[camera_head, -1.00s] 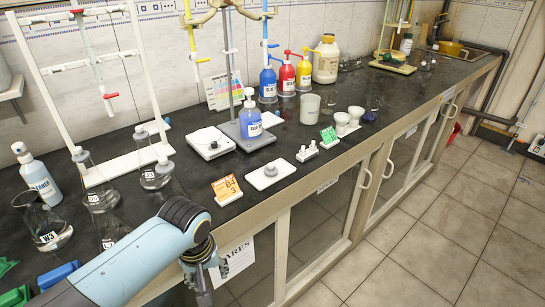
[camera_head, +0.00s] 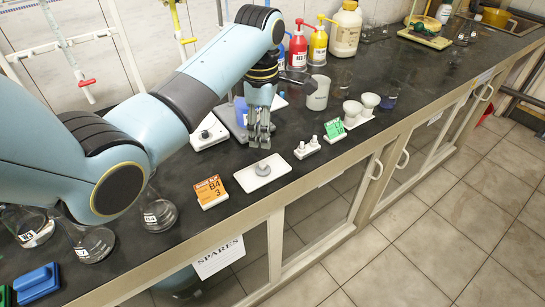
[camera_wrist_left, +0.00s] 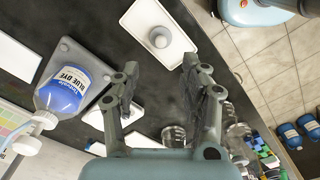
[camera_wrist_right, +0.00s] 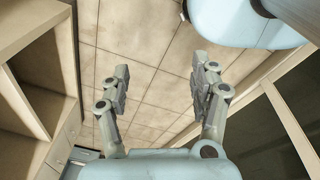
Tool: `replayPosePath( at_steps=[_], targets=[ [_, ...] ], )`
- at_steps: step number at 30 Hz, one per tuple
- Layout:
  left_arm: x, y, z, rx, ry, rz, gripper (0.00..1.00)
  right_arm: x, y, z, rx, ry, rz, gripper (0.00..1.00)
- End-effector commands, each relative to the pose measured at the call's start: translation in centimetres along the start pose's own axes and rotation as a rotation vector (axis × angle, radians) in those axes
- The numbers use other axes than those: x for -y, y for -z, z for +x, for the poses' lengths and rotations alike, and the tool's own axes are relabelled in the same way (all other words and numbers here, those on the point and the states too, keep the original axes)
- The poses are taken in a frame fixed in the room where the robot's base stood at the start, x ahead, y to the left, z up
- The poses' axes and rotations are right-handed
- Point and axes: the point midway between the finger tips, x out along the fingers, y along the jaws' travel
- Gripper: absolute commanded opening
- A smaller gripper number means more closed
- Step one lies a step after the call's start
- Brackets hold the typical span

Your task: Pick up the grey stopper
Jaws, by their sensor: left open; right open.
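The grey stopper (camera_head: 262,169) sits on a white rectangular tray (camera_head: 281,169) near the front edge of the black bench, just right of the orange B4 3 card. In the left wrist view the stopper (camera_wrist_left: 158,38) shows on its tray (camera_wrist_left: 138,17), beyond the fingertips. My left gripper (camera_head: 260,142) is open and empty, above the bench just behind the tray, fingers pointing down. In the left wrist view its fingers (camera_wrist_left: 158,80) are spread apart. My right gripper (camera_wrist_right: 163,78) is open and empty over the tiled floor, and is outside the head view.
The orange card (camera_head: 211,191) stands left of the tray; small white pegs (camera_head: 307,147) and a green card (camera_head: 333,130) stand right. A blue dye bottle (camera_wrist_left: 62,92) stands on a grey plate beside the left gripper. Flasks (camera_head: 158,212) stand at the left.

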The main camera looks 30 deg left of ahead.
Motion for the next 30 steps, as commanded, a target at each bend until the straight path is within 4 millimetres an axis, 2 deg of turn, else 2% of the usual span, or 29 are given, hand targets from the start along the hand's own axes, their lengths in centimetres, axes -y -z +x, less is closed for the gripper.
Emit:
replayPosePath(
  at_steps=[6,11,14,21,30],
  targets=[
    [0.1,0.0,3.7,-0.002,0.006,-0.01,0.45,0.1,-1.4,0.1,0.021,0.001,-0.001,0.63],
    [0.0,0.0,5.1,-0.001,0.004,-0.008,0.45,0.2,-3.0,0.0,0.044,0.003,-0.001,0.63],
    [0.0,0.1,6.2,-0.001,0.005,-0.007,0.45,0.3,-2.7,-0.1,0.04,0.004,0.0,0.63],
    [-0.2,0.1,9.7,0.0,0.004,-0.006,0.45,0.4,-0.6,0.1,0.008,0.004,0.001,0.63],
    [-0.2,0.1,10.2,0.0,0.002,-0.006,0.43,0.4,-0.8,0.1,0.011,0.004,0.001,0.63]
  ],
)
